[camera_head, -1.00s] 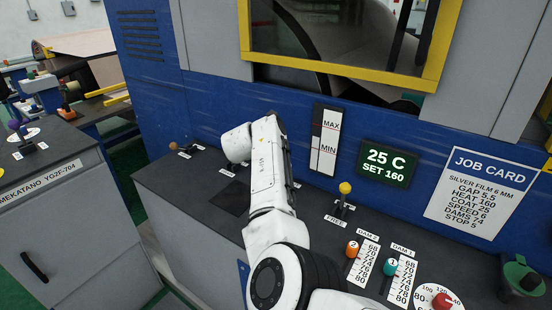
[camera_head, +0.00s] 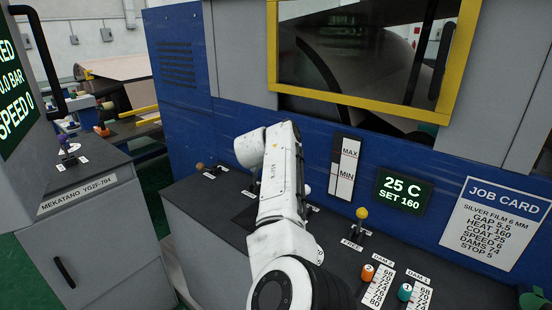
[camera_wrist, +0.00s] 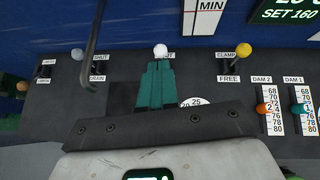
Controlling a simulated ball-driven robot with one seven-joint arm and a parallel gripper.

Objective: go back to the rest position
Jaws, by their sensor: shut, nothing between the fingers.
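In the wrist view my gripper (camera_wrist: 157,70) has its two green fingers together, with nothing seen between them. It hangs over the dark console top (camera_wrist: 50,115), and its tips are near a white-knobbed lever (camera_wrist: 160,50); I cannot tell whether they touch it. In the head view my white arm reaches over the console (camera_head: 210,215), and its own links hide the gripper.
A yellow-knobbed clamp lever (camera_head: 362,213), an orange dam knob (camera_head: 367,272) and a teal one (camera_head: 405,292) stand right of my arm. A blue machine wall (camera_head: 225,130) rises behind the console. A grey cabinet (camera_head: 90,240) stands at left.

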